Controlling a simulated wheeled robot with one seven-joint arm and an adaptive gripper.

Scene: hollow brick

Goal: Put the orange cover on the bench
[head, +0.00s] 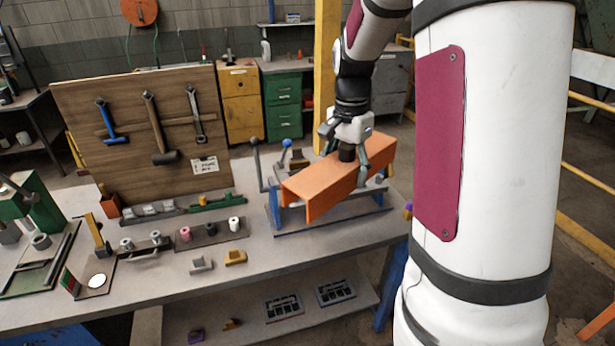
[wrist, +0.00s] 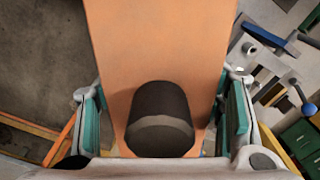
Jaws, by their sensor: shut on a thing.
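The orange cover (head: 335,183) is a long orange channel with a dark round knob on top. It lies at an angle over the fixture at the right end of the bench (head: 165,286). My gripper (head: 349,160) is shut on the cover from above, its fingers on either side. In the wrist view the cover (wrist: 158,45) runs between the teal finger pads, with the black knob (wrist: 160,118) between them. I cannot tell whether the cover touches the fixture under it.
The fixture (head: 325,222) has a blue frame and upright levers with ball knobs. A wooden tool board (head: 135,95) stands at the bench's back left. Small parts and holders fill the left and middle of the bench. Some bare top lies in front of the fixture.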

